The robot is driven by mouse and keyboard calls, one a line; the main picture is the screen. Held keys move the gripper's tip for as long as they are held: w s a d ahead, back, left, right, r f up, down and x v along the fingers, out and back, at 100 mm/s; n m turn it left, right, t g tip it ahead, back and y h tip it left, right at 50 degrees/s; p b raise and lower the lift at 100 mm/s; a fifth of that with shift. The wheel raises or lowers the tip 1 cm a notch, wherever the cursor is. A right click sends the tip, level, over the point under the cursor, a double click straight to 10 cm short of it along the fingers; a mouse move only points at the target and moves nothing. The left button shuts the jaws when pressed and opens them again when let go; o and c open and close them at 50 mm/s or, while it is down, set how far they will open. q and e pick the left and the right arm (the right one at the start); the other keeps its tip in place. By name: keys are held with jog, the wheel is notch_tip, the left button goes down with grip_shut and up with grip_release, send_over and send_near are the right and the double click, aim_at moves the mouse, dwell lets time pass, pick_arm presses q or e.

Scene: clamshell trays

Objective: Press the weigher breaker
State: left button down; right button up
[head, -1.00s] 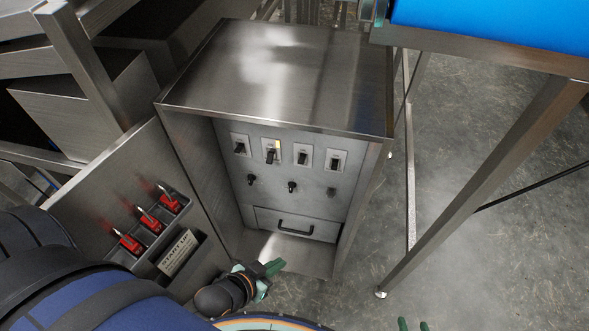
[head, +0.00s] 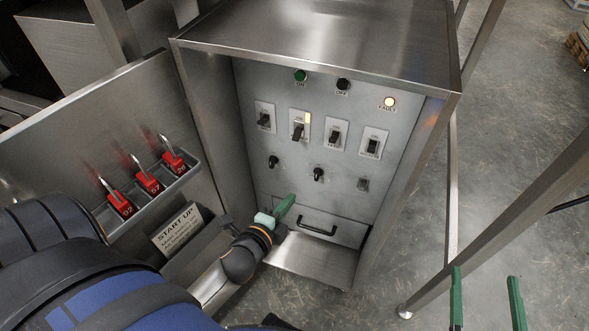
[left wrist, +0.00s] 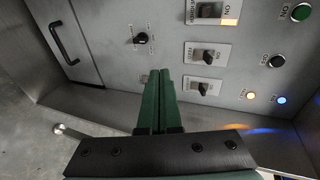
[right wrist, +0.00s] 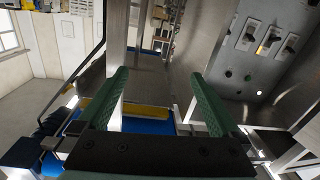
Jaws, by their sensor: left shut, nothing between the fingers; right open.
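Inside an open steel cabinet (head: 310,35), a grey panel holds a row of breakers: a first breaker (head: 264,120), a second breaker (head: 298,131) with a yellow-orange strip beside it, a third breaker (head: 334,138) and a fourth breaker (head: 372,147). The left wrist view shows the strip-marked breaker (left wrist: 210,11) and two others. My left gripper (head: 288,201) is shut and empty, below the breakers near the drawer, apart from them. My right gripper (head: 486,285) is open and empty, right of the cabinet.
Above the breakers are a green button (head: 300,76), a black button (head: 343,86) and a lit fault lamp (head: 389,102). Below are rotary knobs (head: 318,175) and a drawer handle (head: 318,226). The open door (head: 60,140) carries red padlocks (head: 149,182). A steel leg (head: 500,210) stands right.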

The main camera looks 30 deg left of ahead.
aim_at(300, 145)
pick_arm(q)
jog(key=w+a+f+m+t+y+b, duration=0.1)
jog(key=w+a+f+m+t+b, duration=0.1)
jog(key=m+b, duration=0.6)
jog(key=w+a+f+m+t+y+b, duration=0.1)
jog(key=w+a+f+m+t+b, duration=0.1)
jog(key=w+a+m+b, duration=0.2)
jog(key=m+b, duration=0.3)
jog(key=m, duration=0.2)
jog(key=shift+w+t+y+b, duration=0.3)
jog(key=shift+w+y+b, duration=0.05)
jog(key=shift+w+y, duration=0.05)
pick_arm(e)
jog(key=s+a+r+n+t+y, duration=0.2)
jog(key=s+r+n+t+y, duration=0.2)
jog(key=y, duration=0.6)
jog(key=s+r+n, duration=0.2)
jog(key=s+n, duration=0.1)
jog(key=shift+a+r+t, duration=0.3)
jog(key=shift+a+t, duration=0.1)
pick_arm(q)
jog(key=shift+a+f, duration=0.1)
